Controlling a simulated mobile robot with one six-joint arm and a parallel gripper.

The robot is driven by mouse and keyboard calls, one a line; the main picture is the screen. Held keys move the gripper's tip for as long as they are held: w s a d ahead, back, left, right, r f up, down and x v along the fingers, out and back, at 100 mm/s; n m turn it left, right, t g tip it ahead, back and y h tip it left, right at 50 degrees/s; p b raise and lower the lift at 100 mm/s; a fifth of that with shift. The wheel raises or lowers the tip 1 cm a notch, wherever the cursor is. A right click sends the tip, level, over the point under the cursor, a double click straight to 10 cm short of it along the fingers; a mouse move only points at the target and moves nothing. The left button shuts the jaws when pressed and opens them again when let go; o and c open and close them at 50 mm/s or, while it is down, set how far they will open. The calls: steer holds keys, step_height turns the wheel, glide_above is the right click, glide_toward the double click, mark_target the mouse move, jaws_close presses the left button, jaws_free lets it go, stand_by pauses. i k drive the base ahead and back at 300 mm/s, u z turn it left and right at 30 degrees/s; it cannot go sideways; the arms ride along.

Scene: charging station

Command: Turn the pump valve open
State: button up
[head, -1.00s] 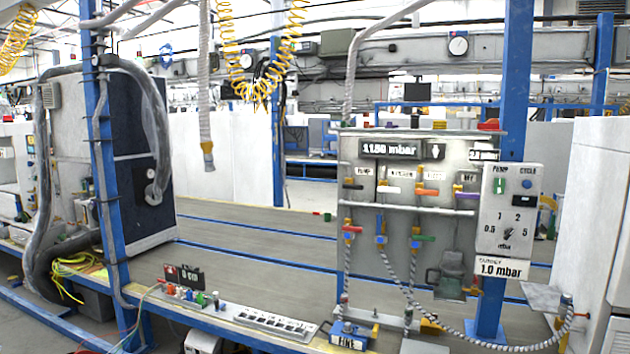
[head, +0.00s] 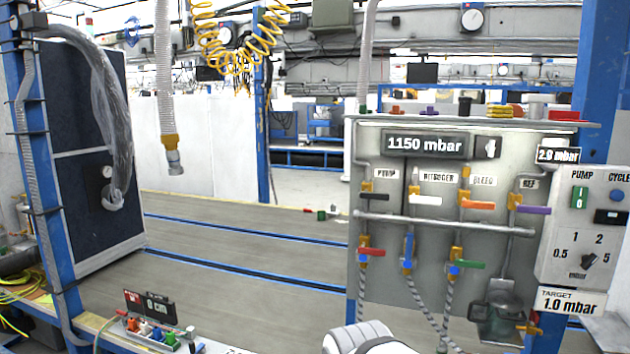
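The valve panel (head: 385,290) stands on the right in the head view. The pump valve (head: 381,196) sits at its upper left under a PUMP label (head: 386,174). Its black handle lies roughly level, across the upright pipe. Beside it are a white handle (head: 425,200) under the nitrogen label, an orange one (head: 478,205) under BLEED and a purple one (head: 533,210) under REF. A white and grey part of my arm shows at the bottom edge, below the panel and apart from the pump valve. My gripper's fingers are not in view.
Lower valves have red (head: 371,252), blue (head: 409,248) and green (head: 466,265) handles, with hoses below. A horizontal pipe (head: 450,224) crosses the panel. The display (head: 427,145) reads 1150 mbar. A control box (head: 580,225) stands at right. The bench (head: 240,255) left of the panel is mostly clear.

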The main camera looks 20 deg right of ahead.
mark_target(365, 194)
steer(key=z, duration=0.15)
steer(key=i, duration=0.75)
steer(key=z, duration=0.5)
steer(key=k, duration=0.9)
steer(key=z, duration=0.2)
steer(key=i, duration=0.85)
steer(key=u, duration=0.05)
